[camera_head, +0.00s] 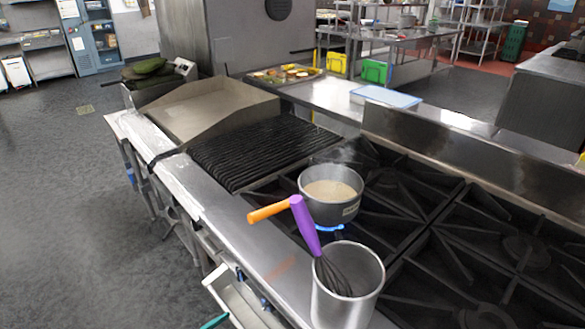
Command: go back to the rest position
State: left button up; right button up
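Neither of my grippers shows in the head view, and no part of my arms is clearly visible. A grey saucepan (345,212) with beige contents stands on the stove (420,222), above a small blue flame (330,228). An orange handle (268,211) points left from beside the saucepan. A tall metal pot (345,300) stands at the stove's near edge. A whisk (306,225) with a purple handle leans in it, its dark wires inside.
A ribbed black grill (264,150) and a flat griddle (213,107) lie to the left. A blue-lidded container (386,97) and a food tray (284,75) sit on the counter behind. Open floor (62,200) lies on the left. A drawer-like tray (240,302) juts out below the counter.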

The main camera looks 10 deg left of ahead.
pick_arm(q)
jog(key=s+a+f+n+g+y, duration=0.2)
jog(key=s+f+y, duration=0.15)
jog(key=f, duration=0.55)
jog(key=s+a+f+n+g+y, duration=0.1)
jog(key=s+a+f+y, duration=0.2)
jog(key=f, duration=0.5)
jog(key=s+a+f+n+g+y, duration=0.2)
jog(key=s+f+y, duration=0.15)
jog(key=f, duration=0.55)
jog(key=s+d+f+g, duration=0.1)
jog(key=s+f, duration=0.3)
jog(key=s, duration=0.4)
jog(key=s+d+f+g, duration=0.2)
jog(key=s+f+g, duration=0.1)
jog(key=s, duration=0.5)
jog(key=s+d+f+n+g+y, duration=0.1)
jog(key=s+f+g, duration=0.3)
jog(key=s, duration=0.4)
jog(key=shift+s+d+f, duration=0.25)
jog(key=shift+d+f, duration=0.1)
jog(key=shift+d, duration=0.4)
